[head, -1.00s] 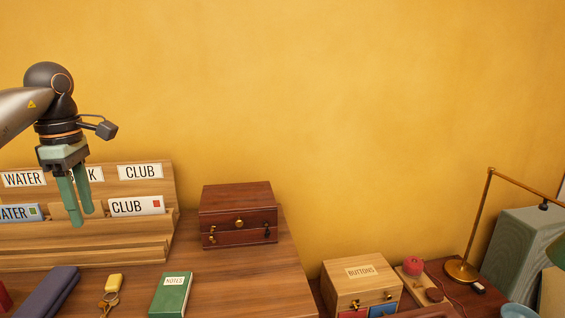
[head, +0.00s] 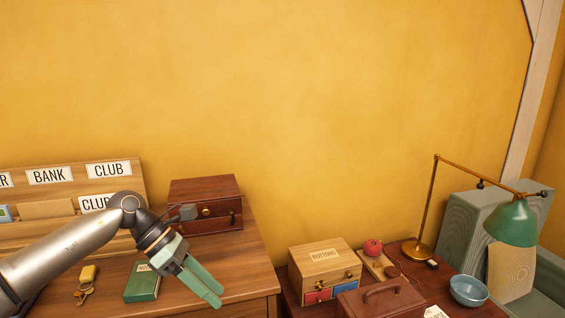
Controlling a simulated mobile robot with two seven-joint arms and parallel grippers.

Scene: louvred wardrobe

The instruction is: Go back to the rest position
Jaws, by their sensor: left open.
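My left gripper (head: 207,286) has green fingers, spread slightly apart with nothing between them. It points down and to the right, over the front right part of the wooden desk (head: 245,265). The arm comes in from the lower left and covers part of the letter rack (head: 70,198), which has BANK and CLUB labels. My right gripper is not in view.
A dark wooden box (head: 205,190) stands behind the gripper. A green notebook (head: 140,283) and keys with a yellow tag (head: 87,275) lie near the arm. A BUTTONS drawer box (head: 325,262), brown case (head: 380,300), brass lamp (head: 430,210) and blue bowl (head: 469,290) are right.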

